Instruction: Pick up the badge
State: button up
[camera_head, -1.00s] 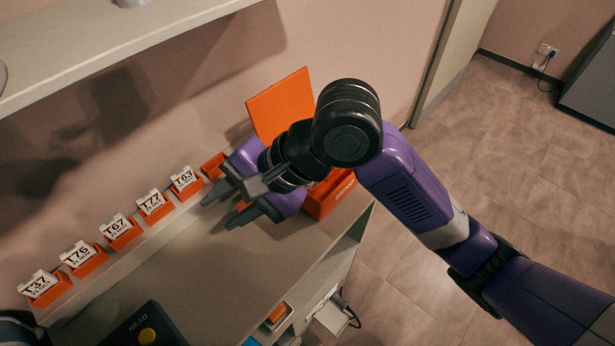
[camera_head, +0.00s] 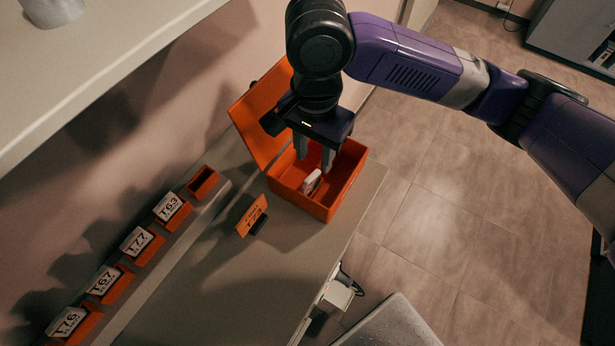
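A small white object (camera_head: 311,182), which looks like a badge, lies inside the open orange box (camera_head: 325,213); its markings are too small to read. My gripper (camera_head: 314,156) points down over the box, with its two grey fingers spread apart and nothing visible between them. The fingertips appear above the white object; the exact height gap cannot be told. White badges marked T63 (camera_head: 168,207), T77 (camera_head: 137,241), T67 (camera_head: 103,281) and T76 (camera_head: 67,321) stand in orange holders along the wall. The holder at the row's right end (camera_head: 202,182) is empty.
The box's orange lid (camera_head: 258,112) stands open at the back left. An orange card (camera_head: 251,214) in a dark stand is on the counter (camera_head: 235,290) left of the box. A shelf (camera_head: 110,60) juts out at upper left. The counter's front is clear.

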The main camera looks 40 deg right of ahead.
aim_at(314, 174)
jog(key=shift+s+f+p, duration=0.1)
jog(key=shift+f+p, duration=0.3)
jog(key=shift+f, duration=2.3)
grip_shut()
